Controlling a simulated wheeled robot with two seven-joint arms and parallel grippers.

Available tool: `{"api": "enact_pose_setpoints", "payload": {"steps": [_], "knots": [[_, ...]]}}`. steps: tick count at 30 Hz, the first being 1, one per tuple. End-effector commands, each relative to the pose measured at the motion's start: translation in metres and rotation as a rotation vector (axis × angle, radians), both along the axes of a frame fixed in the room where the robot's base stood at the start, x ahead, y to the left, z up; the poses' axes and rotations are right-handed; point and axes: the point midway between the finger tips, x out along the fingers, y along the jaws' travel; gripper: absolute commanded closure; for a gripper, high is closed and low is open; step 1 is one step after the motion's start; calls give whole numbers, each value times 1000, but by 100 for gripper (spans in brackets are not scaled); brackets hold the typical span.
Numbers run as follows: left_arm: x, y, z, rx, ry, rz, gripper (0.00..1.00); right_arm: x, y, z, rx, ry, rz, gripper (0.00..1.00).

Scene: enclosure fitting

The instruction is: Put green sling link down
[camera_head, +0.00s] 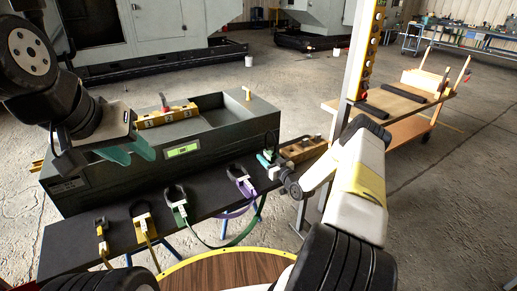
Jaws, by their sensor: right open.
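The green sling link (180,213), with a dark loop on top, stands in the row of links on the dark bench top (205,204). A green strap (226,244) hangs from it below the bench edge and curves up to the right. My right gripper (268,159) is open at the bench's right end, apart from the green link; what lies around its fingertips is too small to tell. My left gripper (130,152) has its teal fingers spread, above the grey enclosure's left front, and holds nothing that I can see.
The grey enclosure (130,176) with a lit green display (182,150) stands behind the links. A purple link (241,181) is to the right, yellow links (143,225) to the left. A post (357,70) and wooden cart (405,101) stand at right. A round wooden top (225,272) is near me.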

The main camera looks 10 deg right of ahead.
Motion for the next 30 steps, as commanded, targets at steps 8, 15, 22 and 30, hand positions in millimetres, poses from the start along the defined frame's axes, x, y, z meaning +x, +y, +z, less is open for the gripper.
{"api": "enact_pose_setpoints", "payload": {"steps": [8, 15, 22, 30], "knots": [[0, 0, 0, 0, 0, 0, 64, -15, -6, 3, 0, 2, 0, 53], [0, 0, 0, 0, 0, 0, 64, -65, -24, 2, 1, 4, -1, 53], [0, 0, 0, 0, 0, 0, 64, -101, -37, 2, 0, 2, -1, 53], [0, 0, 0, 0, 0, 0, 64, -113, -41, 3, 0, 0, 0, 53]]}}
